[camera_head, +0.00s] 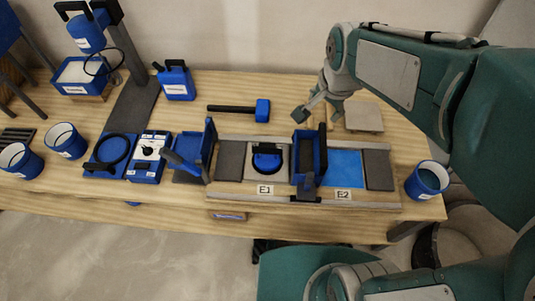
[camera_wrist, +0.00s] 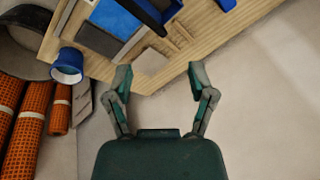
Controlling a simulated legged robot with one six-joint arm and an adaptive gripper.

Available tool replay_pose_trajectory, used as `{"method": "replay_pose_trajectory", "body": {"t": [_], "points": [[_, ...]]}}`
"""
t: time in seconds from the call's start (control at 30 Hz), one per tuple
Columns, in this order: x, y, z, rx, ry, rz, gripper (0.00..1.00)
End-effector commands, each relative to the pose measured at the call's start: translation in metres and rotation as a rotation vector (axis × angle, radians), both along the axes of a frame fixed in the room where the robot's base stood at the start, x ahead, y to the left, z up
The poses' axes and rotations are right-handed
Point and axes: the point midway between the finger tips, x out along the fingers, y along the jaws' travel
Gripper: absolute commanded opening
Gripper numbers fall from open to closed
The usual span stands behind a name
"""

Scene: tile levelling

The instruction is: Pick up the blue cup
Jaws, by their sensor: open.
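A blue cup (camera_head: 427,180) with a white label and a dark inside stands at the table's right front corner. It also shows in the wrist view (camera_wrist: 67,66), left of my fingers and well apart from them. Two more blue cups stand at the far left, one in front (camera_head: 20,161) and one behind (camera_head: 66,141). My gripper (camera_head: 318,113) is over the back right of the table, behind and left of the right-hand cup. In the wrist view my gripper (camera_wrist: 160,77) has its fingers spread with nothing between them.
A beige tile (camera_head: 362,117) lies beside my gripper. A tile board (camera_head: 225,192) with blue tools standing on it lies left of the right-hand cup. A blue-headed mallet (camera_head: 262,110) lies behind it. Orange rolls (camera_wrist: 28,125) are on the floor.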

Motion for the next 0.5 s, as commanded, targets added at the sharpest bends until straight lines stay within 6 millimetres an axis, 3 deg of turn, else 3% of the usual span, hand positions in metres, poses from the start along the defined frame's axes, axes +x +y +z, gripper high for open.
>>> {"method": "replay_pose_trajectory", "body": {"t": [0.2, 0.5], "points": [[0.042, 0.039, -0.055, 0.053, 0.109, -0.264, 0.71], [0.076, 0.093, -0.149, 0.074, 0.226, -0.643, 0.71]]}}
